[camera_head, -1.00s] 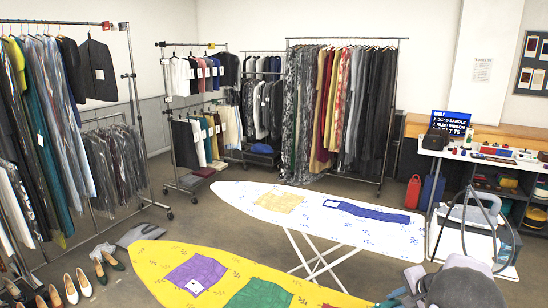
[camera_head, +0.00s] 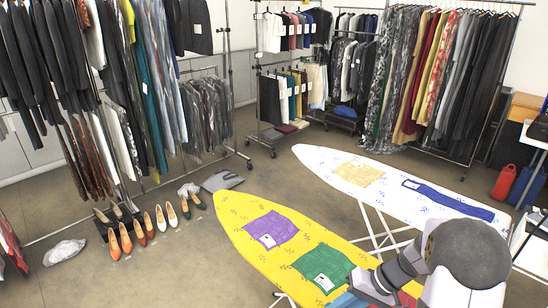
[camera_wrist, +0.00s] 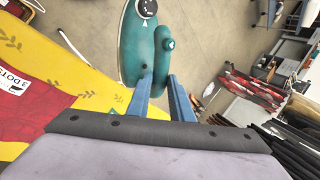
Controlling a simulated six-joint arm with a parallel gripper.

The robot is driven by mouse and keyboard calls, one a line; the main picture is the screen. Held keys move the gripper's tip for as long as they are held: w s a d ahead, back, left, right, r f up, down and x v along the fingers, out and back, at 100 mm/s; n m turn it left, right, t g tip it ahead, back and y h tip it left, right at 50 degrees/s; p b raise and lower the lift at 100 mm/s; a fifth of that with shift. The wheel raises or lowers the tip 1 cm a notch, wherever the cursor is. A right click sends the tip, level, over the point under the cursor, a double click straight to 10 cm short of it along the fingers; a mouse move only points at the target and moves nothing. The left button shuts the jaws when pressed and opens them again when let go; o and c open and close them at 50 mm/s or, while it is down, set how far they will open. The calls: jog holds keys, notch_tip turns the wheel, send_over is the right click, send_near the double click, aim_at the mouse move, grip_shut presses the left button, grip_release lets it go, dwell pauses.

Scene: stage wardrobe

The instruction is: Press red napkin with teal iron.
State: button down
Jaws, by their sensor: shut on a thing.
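The teal iron (camera_wrist: 133,48) has a round dial and shows at the top of the wrist view. My gripper (camera_wrist: 160,84), with two blue fingers, is shut on the iron, at its handle as far as I can tell. The iron appears over the edge of the yellow ironing board (camera_wrist: 40,62), beside the red napkin. The red napkin (camera_wrist: 32,105) lies on that board at the left of the wrist view, with a white tag reading "3 DOTS". In the head view only a red bit of it (camera_head: 408,299) shows behind my arm. Whether the iron touches anything there is hidden.
A purple napkin (camera_head: 270,228) and a green napkin (camera_head: 322,266) lie on the yellow board. A white ironing board (camera_head: 320,160) behind holds a yellow cloth (camera_head: 358,173) and a blue cloth (camera_head: 450,200). Shoes (camera_head: 125,236) stand on the floor at left. Clothes racks line the back.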

jog(key=shift+s+a+r+n+g, duration=0.2)
jog(key=shift+s+a+n, duration=0.1)
jog(key=shift+a, duration=0.3)
jog(key=shift+s+a+r+n+g, duration=0.1)
jog(key=shift+s+a+n+g, duration=0.15)
jog(key=shift+a, duration=0.3)
